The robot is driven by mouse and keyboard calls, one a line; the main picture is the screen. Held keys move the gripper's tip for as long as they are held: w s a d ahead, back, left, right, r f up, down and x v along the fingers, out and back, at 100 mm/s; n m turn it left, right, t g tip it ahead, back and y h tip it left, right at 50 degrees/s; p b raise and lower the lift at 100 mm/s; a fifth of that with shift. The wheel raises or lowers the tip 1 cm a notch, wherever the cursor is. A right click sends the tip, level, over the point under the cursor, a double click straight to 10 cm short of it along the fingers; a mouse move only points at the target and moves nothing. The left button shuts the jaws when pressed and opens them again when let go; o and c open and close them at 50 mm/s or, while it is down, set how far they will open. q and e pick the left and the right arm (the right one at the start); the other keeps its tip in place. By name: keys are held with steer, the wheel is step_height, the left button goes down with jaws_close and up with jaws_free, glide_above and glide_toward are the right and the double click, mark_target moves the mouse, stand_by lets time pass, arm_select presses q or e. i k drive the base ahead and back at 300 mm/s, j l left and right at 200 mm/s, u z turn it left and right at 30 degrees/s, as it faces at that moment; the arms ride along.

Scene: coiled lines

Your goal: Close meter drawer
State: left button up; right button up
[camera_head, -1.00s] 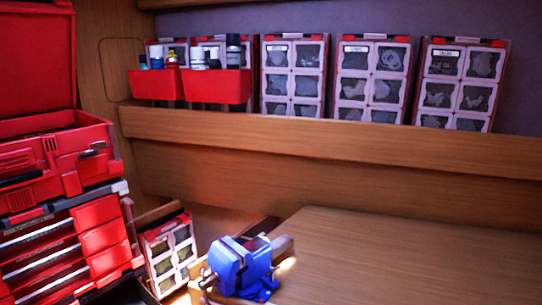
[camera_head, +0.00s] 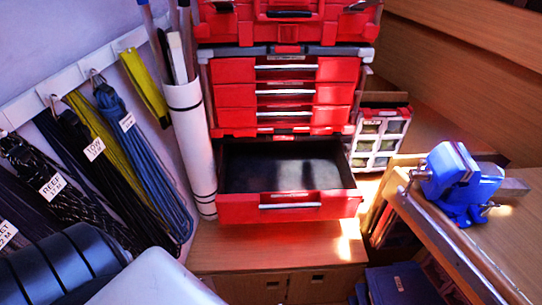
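The red tool chest (camera_head: 233,95) stands at the back centre. Its bottom drawer (camera_head: 290,208) is pulled well out toward me, with a red front, a silver handle (camera_head: 292,206) and a dark inside that looks empty. I cannot read any label that marks it as the meter drawer. The three narrower drawers above it (camera_head: 338,94) look shut. Neither of my grippers is in view. Parts that look like my own arm, black and white, fill the lower left corner.
Coiled lines (camera_head: 150,165) hang on hooks at the left. A white tube (camera_head: 190,140) holding rods stands just left of the drawer. A blue vise (camera_head: 460,182) sits on the wooden bench (camera_head: 500,250) at right. Bare wooden surface (camera_head: 270,245) lies before the drawer.

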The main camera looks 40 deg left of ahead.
mark_target(262, 182)
steer(key=u, duration=0.95)
